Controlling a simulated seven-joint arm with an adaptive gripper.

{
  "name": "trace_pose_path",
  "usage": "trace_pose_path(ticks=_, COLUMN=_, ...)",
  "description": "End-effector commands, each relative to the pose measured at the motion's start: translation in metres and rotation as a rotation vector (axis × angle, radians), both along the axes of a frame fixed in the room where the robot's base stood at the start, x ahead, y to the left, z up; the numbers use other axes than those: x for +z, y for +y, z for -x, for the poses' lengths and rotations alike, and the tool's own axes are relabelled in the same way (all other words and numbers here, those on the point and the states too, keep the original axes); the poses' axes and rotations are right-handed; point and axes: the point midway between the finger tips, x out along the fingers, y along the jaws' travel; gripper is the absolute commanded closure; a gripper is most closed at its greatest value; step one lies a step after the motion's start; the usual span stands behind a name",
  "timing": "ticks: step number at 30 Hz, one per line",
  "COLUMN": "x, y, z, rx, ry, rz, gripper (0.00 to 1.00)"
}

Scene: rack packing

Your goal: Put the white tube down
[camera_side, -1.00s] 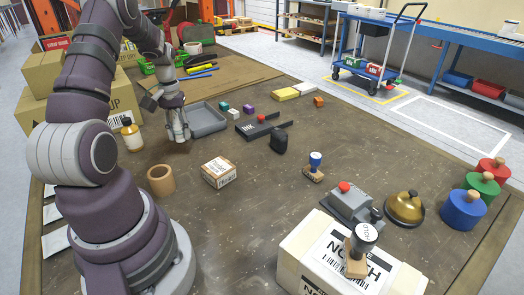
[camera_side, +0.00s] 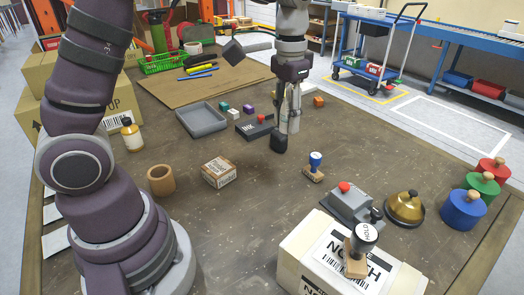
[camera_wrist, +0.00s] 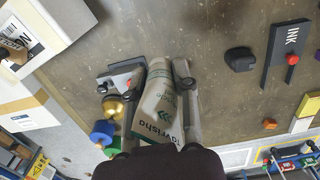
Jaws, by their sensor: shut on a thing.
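My gripper (camera_side: 289,123) is shut on the white tube (camera_wrist: 159,112), which has green printing. In the wrist view the tube lies lengthwise between the two fingers (camera_wrist: 161,70). In the side view my gripper points down behind the small black block (camera_side: 279,141), beside the ink pad (camera_side: 255,128). The tube is mostly hidden by the fingers there. I cannot tell how far its lower end is above the table.
A grey tray (camera_side: 202,119) and small coloured blocks stand to the left. Bare table (camera_side: 240,230) lies in front.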

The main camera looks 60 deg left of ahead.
Motion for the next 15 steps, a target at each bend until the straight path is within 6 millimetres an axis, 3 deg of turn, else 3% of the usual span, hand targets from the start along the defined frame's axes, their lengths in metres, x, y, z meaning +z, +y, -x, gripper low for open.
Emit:
trace_pose_path(ticks=9, x=-0.001, y=0.003, z=0.0, rx=0.009, ry=0.001, rz=0.0, gripper=0.98)
trace_pose_path(ticks=11, x=-0.003, y=0.013, z=-0.001, rx=0.046, ry=0.001, rz=0.0, gripper=0.98)
trace_pose_path(ticks=15, x=-0.015, y=0.061, z=0.002, rx=0.222, ry=0.004, rz=-0.001, gripper=0.98)
